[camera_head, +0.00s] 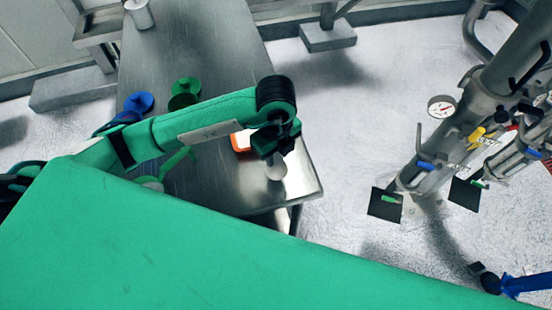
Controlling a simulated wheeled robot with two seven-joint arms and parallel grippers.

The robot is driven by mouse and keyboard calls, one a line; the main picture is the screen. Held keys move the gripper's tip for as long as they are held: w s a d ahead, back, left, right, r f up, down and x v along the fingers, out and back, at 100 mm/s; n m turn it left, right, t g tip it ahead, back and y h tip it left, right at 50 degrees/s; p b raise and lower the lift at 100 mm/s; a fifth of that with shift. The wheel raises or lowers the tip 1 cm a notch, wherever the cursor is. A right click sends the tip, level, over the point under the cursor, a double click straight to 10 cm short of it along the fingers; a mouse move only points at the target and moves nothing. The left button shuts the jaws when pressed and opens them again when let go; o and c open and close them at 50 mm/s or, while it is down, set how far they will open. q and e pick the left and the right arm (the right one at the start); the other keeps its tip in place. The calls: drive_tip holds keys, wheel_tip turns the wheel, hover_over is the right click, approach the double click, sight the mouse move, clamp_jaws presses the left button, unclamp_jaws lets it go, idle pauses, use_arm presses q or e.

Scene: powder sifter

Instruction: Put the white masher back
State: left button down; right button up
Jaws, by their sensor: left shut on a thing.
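My left gripper (275,146) is at the end of the green arm, above the near right part of the steel table (225,60). It is shut on a pale, whitish piece, seemingly the white masher (276,170), whose lower part shows just below the fingers. The fingers hide its upper part. I cannot tell whether it touches the table. A blue arm with a dark end (485,276), seemingly my right one, shows at the lower right corner, away from the table. Its jaws are too unclear to read.
A blue masher-like piece (138,102) and a green one (185,88) stand on the table's left side. An orange-rimmed item (241,140) is partly hidden behind my left arm. A metal cylinder (140,13) stands at the back. Piped machinery (470,110) stands at right.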

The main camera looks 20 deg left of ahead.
sight(276, 163)
use_arm(q)
wheel_tip(276, 163, down, 4)
drive_tip(key=shift+r+p, duration=0.2)
drive_tip(key=shift+p, duration=0.2)
drive_tip(key=shift+f, duration=0.2)
drive_tip(key=shift+f, duration=0.2)
drive_tip(key=c, duration=1.1)
unclamp_jaws()
drive_tip(key=shift+r, duration=0.1)
